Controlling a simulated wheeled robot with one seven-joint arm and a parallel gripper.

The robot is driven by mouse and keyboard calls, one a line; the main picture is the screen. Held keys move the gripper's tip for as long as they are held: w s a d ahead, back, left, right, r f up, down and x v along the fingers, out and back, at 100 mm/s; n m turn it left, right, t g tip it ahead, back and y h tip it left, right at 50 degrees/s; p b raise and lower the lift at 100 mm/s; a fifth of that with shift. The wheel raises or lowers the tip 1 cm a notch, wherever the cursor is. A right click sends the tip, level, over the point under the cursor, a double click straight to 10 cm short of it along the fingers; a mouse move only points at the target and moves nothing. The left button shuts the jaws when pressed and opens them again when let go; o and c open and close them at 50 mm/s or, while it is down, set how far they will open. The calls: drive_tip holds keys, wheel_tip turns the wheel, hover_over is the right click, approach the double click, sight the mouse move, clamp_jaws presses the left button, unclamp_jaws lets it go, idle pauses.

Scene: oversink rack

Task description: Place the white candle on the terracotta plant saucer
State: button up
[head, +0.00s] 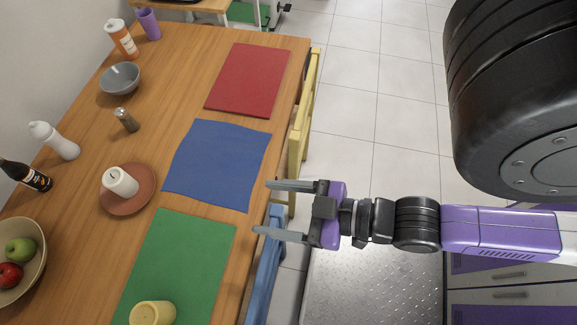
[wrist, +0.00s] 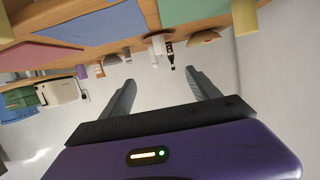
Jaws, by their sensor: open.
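The white candle (head: 121,182) stands upright on the terracotta plant saucer (head: 139,201), left of the middle of the wooden table in the head view. It appears to rest within the saucer's rim, with nothing holding it. My gripper (head: 264,208) is open and empty, out by the table's right edge and well apart from the candle and saucer. Its spread fingers point toward the table. In the wrist view, the open fingers (wrist: 158,82) have nothing between them, and the table's things look small beyond them.
Blue (head: 265,262) and yellow (head: 299,140) chairs line the table edge.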

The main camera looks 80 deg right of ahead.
drive_tip(key=s+r, duration=0.3)
